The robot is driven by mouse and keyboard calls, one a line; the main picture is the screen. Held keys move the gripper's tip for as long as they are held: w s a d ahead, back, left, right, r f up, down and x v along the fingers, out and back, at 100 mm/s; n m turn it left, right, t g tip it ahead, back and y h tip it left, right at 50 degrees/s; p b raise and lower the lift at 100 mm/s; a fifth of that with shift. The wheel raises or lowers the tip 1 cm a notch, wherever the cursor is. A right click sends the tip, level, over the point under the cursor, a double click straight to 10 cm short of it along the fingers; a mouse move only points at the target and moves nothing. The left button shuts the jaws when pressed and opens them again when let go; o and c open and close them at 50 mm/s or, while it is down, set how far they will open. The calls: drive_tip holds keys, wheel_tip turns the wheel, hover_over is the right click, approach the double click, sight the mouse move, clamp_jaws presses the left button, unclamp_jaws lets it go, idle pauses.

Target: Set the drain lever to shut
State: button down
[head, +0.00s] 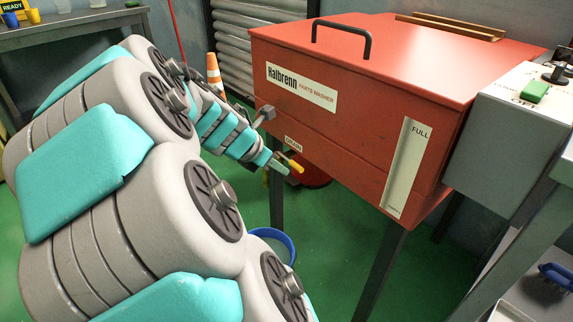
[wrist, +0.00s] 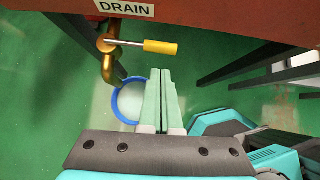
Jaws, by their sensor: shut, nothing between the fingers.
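The drain lever has a yellow grip (wrist: 160,47) on a thin metal rod. In the wrist view it points right from its pivot, crosswise to the brass drain pipe (wrist: 110,68), which bends downward. The DRAIN label (wrist: 125,8) is above it on the red parts washer (head: 345,150). My gripper (wrist: 160,72) is shut and empty, its fingertips just below the yellow grip in the wrist view with a small gap in the picture. In the head view the yellow grip (head: 296,166) shows right at my gripper (head: 283,170); contact cannot be told.
A blue-rimmed bucket (wrist: 117,112) stands on the green floor under the drain pipe. The washer's dark legs (head: 378,275) stand on either side. An orange cone (head: 214,72) stands behind my arm.

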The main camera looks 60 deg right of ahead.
drive_tip(key=v, duration=1.1)
drive_tip(key=shift+w+a+f, duration=0.2)
drive_tip(key=shift+w+a, duration=0.05)
drive_tip(key=shift+a, duration=0.15)
